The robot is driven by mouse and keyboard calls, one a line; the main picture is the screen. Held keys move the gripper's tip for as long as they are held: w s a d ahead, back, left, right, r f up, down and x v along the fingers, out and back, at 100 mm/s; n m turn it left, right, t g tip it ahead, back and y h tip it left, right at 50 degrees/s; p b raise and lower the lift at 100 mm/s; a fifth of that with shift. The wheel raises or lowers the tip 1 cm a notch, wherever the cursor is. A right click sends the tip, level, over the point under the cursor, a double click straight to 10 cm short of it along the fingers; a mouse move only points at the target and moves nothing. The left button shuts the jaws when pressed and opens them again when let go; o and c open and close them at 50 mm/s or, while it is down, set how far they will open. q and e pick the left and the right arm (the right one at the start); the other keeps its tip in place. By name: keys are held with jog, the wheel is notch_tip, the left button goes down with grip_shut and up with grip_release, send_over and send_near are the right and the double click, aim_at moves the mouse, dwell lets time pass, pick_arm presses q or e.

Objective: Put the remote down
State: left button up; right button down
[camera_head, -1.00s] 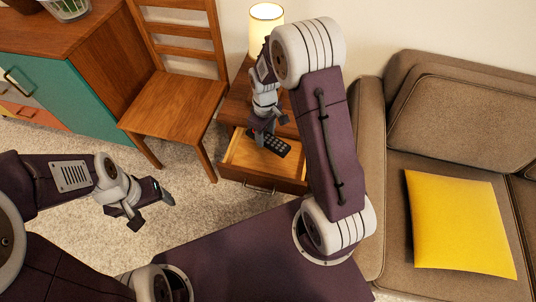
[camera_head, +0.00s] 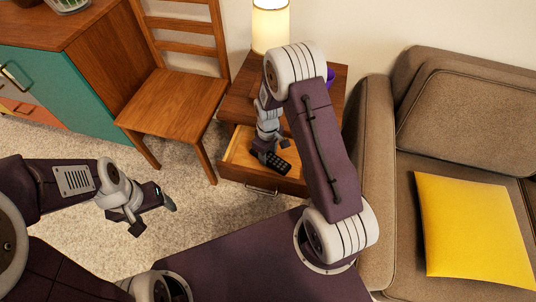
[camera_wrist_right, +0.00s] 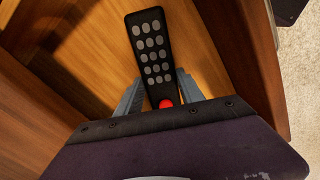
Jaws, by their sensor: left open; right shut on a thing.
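The remote (camera_head: 279,164) is black with grey buttons and one red button; it also fills the middle of the right wrist view (camera_wrist_right: 153,56). My right gripper (camera_head: 268,155) is shut on the red-button end of the remote. The gripper and remote are inside the open drawer (camera_head: 239,149) of the small wooden side table (camera_head: 331,77). In the right wrist view the wooden drawer floor lies below the remote; I cannot tell whether they touch. My left gripper (camera_head: 153,213) is open and empty over the carpet at the left.
A lit lamp (camera_head: 270,27) and a partly hidden purple thing (camera_head: 331,78) are on the side table. A wooden chair (camera_head: 174,106) stands left of it, a brown sofa (camera_head: 450,110) with a yellow cushion (camera_head: 474,226) right. A teal-doored cabinet (camera_head: 75,98) stands far left.

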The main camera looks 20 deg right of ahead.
aim_at(268, 156)
jog(key=shift+f, duration=0.1)
jog(key=c, duration=0.7)
grip_release()
notch_tip(268, 156, up, 12)
jog(key=p, duration=0.5)
jog(key=s+r+m, duration=0.2)
jog(key=s, duration=0.2)
jog(key=s+a+r+m, duration=0.1)
jog(key=s+r+m, duration=0.1)
jog(key=s, duration=0.3)
jog(key=s+r+m+t, duration=0.1)
jog(key=s+r+m, duration=0.1)
jog(key=s+r, duration=0.1)
jog(key=shift+s+a+r+m, duration=0.15)
jog(key=shift+s+a+r, duration=0.05)
jog(key=shift+s, duration=0.25)
jog(key=shift+s+a+r+m, duration=0.15)
jog(key=shift+s+r, duration=0.05)
jog(key=shift+s, duration=0.2)
